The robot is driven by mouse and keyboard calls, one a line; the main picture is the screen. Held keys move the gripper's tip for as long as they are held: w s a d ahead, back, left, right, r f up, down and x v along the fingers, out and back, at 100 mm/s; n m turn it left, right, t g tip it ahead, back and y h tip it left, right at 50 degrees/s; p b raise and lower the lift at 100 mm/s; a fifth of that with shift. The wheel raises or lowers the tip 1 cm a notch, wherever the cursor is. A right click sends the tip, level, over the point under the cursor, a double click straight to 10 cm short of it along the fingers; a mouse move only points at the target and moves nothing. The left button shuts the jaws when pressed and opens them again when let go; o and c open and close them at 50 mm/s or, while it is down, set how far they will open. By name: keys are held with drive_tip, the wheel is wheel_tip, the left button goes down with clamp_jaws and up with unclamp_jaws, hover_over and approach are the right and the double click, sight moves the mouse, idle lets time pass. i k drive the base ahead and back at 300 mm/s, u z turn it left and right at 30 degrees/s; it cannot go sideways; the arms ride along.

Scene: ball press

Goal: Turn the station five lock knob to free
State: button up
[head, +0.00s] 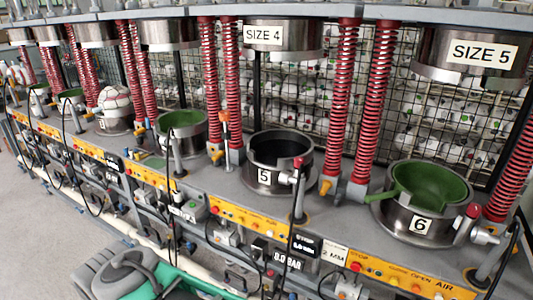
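The station marked 5 (268,190) is a round steel cup with a dark, empty-looking inside, near the middle of the head view. At its right rim is a small metal fitting (288,178) with a red tip (298,163) above it. This looks like its lock knob, but its setting is too small to read. An upper steel mould (283,42) labelled SIZE 4 hangs above the cup, apart from it. My gripper is not in view.
Station 6 (420,238), right, has a green liner and a red-tipped fitting (473,210). Red springs (382,85) stand between stations. A yellow control strip (240,208) runs along the front. A grey and green object (125,272) is at bottom left. Floor (40,235) is clear at left.

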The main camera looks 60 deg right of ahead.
sight(298, 161)
drive_tip(key=z, duration=0.15)
drive_tip(key=i, duration=0.8)
drive_tip(key=z, duration=1.15)
drive_tip(key=i, duration=0.6)
drive_tip(key=z, duration=0.7)
